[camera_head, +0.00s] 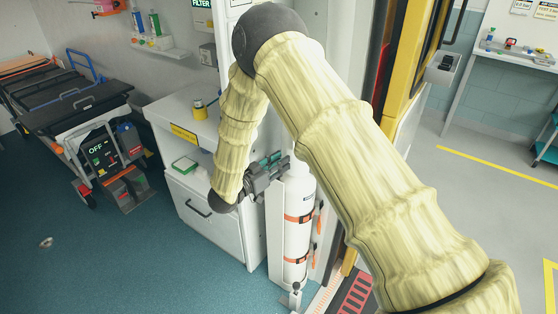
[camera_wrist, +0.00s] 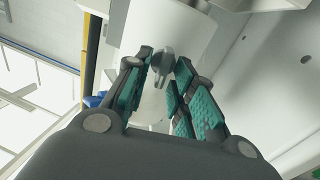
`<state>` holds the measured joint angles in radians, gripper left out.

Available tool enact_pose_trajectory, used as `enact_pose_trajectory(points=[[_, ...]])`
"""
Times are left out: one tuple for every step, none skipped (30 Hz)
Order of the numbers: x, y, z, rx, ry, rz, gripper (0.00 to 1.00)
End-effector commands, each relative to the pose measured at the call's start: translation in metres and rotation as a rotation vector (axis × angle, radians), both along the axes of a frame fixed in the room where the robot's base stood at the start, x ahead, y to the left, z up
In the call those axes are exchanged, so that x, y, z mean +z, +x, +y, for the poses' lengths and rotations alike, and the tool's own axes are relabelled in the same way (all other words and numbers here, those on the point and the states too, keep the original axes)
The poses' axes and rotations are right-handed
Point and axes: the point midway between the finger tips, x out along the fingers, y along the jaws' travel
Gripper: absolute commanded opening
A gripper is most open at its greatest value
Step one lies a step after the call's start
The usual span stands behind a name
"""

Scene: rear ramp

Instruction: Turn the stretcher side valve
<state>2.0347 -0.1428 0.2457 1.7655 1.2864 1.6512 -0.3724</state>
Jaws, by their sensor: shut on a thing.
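A tall white cylinder (camera_head: 298,235) with orange straps stands upright in the middle of the head view. My gripper (camera_head: 275,161) is at its top, coming from the left. The valve itself is hidden there by the fingers. In the wrist view, the small grey valve handle (camera_wrist: 162,68) sits between the teal-padded fingers of my gripper (camera_wrist: 162,58), in front of the white cylinder body (camera_wrist: 150,105). The fingers are closed around the handle. How far the valve is turned cannot be told.
A white cabinet (camera_head: 215,233) with a drawer stands just left of the cylinder, a yellow pot (camera_head: 199,108) on top. A black stretcher (camera_head: 75,100) is at the far left. A yellow door frame (camera_head: 405,70) is right of the cylinder.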

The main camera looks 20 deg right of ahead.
Motion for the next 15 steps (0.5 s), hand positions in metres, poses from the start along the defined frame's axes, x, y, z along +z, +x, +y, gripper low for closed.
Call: enact_pose_trajectory(points=[[0.0017,-0.0005,0.0006,0.0,-0.018,0.034,0.01],[0.0019,-0.0004,0.0006,0.0,-0.03,0.057,0.01],[0.0019,-0.0001,0.0005,-0.001,-0.047,0.088,0.01],[0.0017,0.0001,0.0004,-0.001,-0.058,0.112,0.01],[0.0016,0.0002,0.0005,-0.001,-0.07,0.133,0.01],[0.0012,0.0005,0.0007,-0.001,-0.084,0.162,0.01],[0.0009,0.0006,0.0009,-0.001,-0.094,0.182,0.01],[0.0005,0.0008,0.0012,-0.001,-0.104,0.201,0.01],[0.0001,0.0011,0.0014,-0.001,-0.115,0.221,0.01],[-0.0002,0.0012,0.0015,0.0,-0.123,0.235,0.01],[-0.0005,0.0014,0.0016,-0.001,-0.129,0.246,0.01],[-0.0009,0.0015,0.0016,-0.001,-0.136,0.261,0.01],[-0.0013,0.0015,0.0016,-0.001,-0.139,0.267,0.01],[-0.0016,0.0016,0.0015,-0.001,-0.142,0.272,0.01],[-0.0018,0.0016,0.0016,-0.001,-0.146,0.278,0.01]])
